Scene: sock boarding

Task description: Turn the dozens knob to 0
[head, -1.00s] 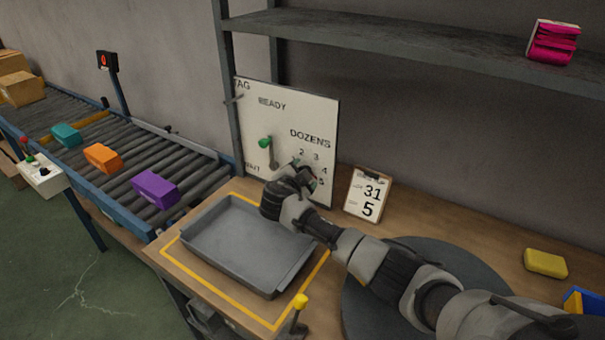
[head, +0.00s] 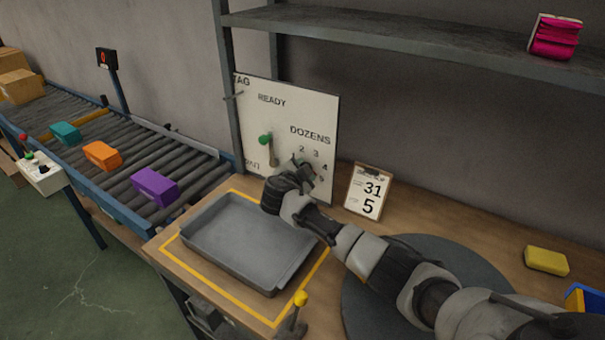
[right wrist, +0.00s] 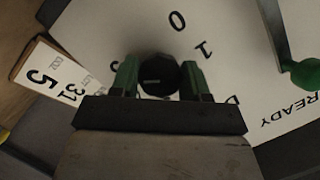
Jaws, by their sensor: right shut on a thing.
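The dozens knob (right wrist: 158,77) is a dark round knob on the white panel (head: 251,115). In the right wrist view it sits between the green fingers of my right gripper (right wrist: 160,80), which is shut on it. In the head view my right gripper (head: 307,170) covers the knob. My left gripper is not in view.
A green-tipped lever (head: 266,141) is on the panel, left of the knob. A card reading 31 and 5 (head: 368,190) stands to the right. A grey tray (head: 245,245) lies on the bench in front. A conveyor (head: 125,170) with colored packs is at left.

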